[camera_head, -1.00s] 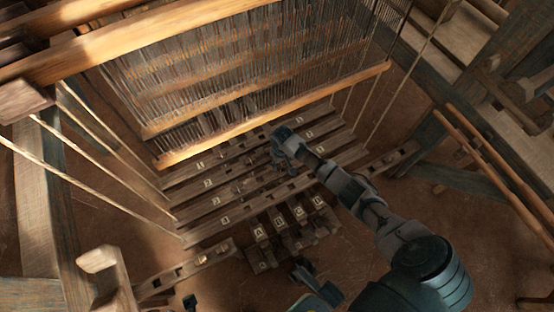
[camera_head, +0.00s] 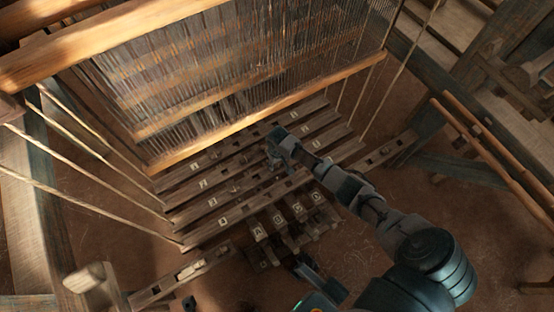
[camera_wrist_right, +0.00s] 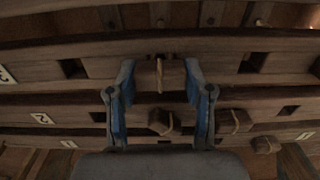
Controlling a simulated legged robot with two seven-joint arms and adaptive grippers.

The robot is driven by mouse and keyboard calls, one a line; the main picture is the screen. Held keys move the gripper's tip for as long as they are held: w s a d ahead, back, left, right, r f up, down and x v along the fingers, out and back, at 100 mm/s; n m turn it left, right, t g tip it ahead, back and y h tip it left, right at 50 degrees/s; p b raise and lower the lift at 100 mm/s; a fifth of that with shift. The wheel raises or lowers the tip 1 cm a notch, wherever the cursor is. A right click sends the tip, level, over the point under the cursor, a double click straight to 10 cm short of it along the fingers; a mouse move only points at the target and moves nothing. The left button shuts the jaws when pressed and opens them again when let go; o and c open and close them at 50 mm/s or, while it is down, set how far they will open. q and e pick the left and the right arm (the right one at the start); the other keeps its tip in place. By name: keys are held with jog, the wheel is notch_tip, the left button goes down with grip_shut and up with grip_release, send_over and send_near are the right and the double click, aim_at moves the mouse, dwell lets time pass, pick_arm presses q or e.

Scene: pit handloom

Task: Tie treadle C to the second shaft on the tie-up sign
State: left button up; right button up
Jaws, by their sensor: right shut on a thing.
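My right gripper (camera_head: 277,158) reaches down among the slotted wooden bars below the heddles. In the right wrist view the gripper (camera_wrist_right: 160,98) is shut on a small wooden peg (camera_wrist_right: 160,76) with a cord loop round it. The peg is at the bar marked 3 (camera_wrist_right: 100,66); I cannot tell if it sits in a slot. The bars marked 2 (camera_wrist_right: 75,116) and 1 (camera_wrist_right: 100,141) lie below it in that view. The lettered treadles (camera_head: 280,222) are in front of the bars; their letters are too small to read surely. I see no tie-up sign.
Other corded pegs (camera_wrist_right: 163,122) sit on the bars close to my right gripper, with one (camera_wrist_right: 235,121) to the right and another (camera_wrist_right: 267,144) farther right. The heddles (camera_head: 240,80) hang behind. Taut cords (camera_head: 90,138) run at the left.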

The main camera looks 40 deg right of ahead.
jog(key=o, duration=1.1)
jog(key=shift+a+r, duration=0.1)
jog(key=shift+a, duration=0.05)
jog(key=shift+c, duration=0.2)
notch_tip(320, 180, up, 12)
